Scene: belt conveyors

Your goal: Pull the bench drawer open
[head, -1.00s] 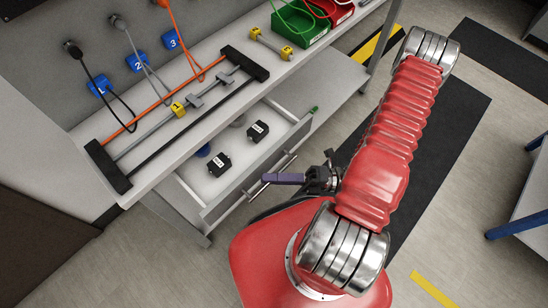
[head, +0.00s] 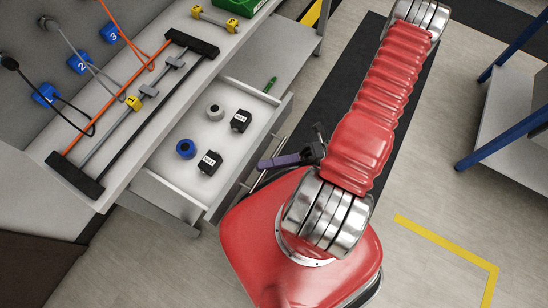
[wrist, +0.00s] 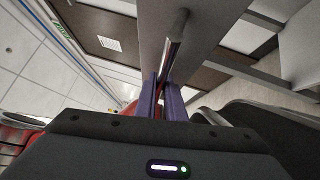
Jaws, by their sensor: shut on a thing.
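The bench drawer (head: 172,158) stands pulled out from under the bench top, with its white inside showing. Its front carries a bar handle (head: 247,188), which also shows as a metal bar in the wrist view (wrist: 176,41). My gripper (head: 268,163) reaches the handle from the right, its purple fingers shut on the bar. In the wrist view my gripper (wrist: 162,98) has the bar between its two fingers. The exact contact is partly hidden there.
A rod fixture (head: 130,105) lies on the bench top. A blue-legged table (head: 490,120) stands right. Floor between is clear.

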